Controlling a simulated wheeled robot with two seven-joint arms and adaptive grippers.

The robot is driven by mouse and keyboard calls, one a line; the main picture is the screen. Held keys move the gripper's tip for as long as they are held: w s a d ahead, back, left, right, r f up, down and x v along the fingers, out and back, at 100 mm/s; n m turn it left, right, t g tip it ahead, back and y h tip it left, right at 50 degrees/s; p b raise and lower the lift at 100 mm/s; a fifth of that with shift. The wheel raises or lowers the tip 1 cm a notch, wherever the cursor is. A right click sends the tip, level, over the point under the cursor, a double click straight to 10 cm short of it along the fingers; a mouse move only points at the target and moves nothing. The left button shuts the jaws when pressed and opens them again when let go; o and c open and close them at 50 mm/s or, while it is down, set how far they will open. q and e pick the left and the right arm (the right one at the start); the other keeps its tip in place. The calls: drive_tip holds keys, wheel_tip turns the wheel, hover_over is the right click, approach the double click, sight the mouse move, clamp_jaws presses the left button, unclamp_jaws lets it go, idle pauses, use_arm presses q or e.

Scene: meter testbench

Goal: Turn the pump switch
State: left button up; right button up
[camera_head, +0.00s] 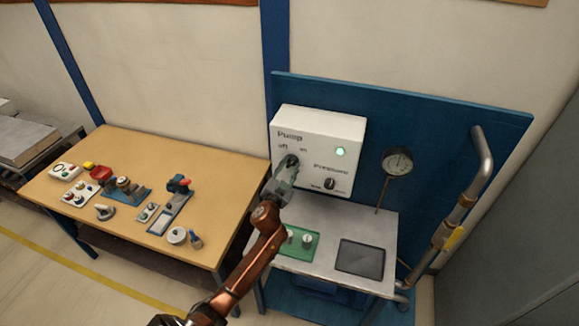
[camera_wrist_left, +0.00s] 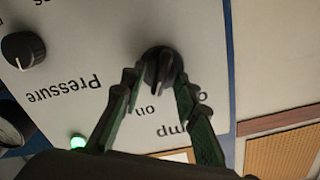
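The pump switch (camera_wrist_left: 160,68) is a dark round knob with a raised grip on the white control box (camera_head: 338,125), under "Pump" with "off" and "on" marks. In the head view my left gripper (camera_head: 289,165) is at this switch and hides much of it. In the left wrist view, which shows the panel upside down, the two fingers of my left gripper (camera_wrist_left: 157,78) are spread on either side of the knob. A gap shows on the left; contact on the right cannot be told. The green lamp (camera_head: 340,151) is lit. My right gripper is out of view.
The pressure knob (camera_head: 330,183) is at the box's lower right. A gauge (camera_head: 397,161) and a bent pipe (camera_head: 470,185) stand to the right. Below are a green plate (camera_head: 298,242) and a dark panel (camera_head: 360,257). A wooden table (camera_head: 160,150) with several parts is left.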

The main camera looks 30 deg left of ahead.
use_arm(q)
clamp_jaws()
idle(0.3)
